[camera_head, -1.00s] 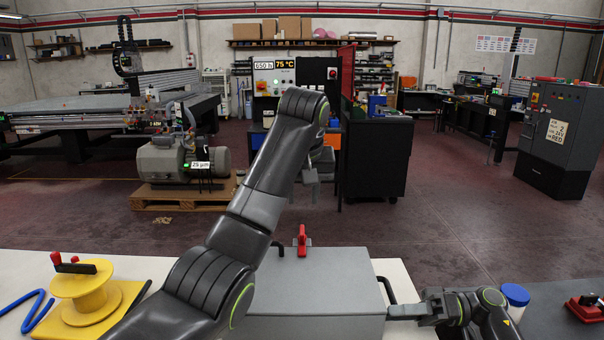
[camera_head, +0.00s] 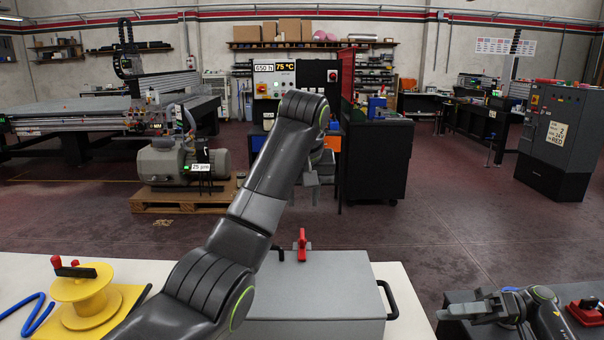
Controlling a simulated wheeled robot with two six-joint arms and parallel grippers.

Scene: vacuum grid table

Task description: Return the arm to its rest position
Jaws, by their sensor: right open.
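My left arm rises from the bottom of the head view, and its gripper (camera_head: 312,188) hangs fingers-down beyond the grey box. Whether its jaws are open or shut is too small to tell. My right gripper (camera_head: 452,312) is at the lower right, pointing left, open with nothing seen between its fingers. It is to the right of the grey box (camera_head: 330,285) and apart from its black side handle (camera_head: 388,300).
A yellow spool (camera_head: 85,295) on a yellow plate and a blue hook (camera_head: 28,312) lie at the left of the white table. A red toggle clamp (camera_head: 302,245) stands behind the box. A red-topped device (camera_head: 586,310) is right of my right gripper.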

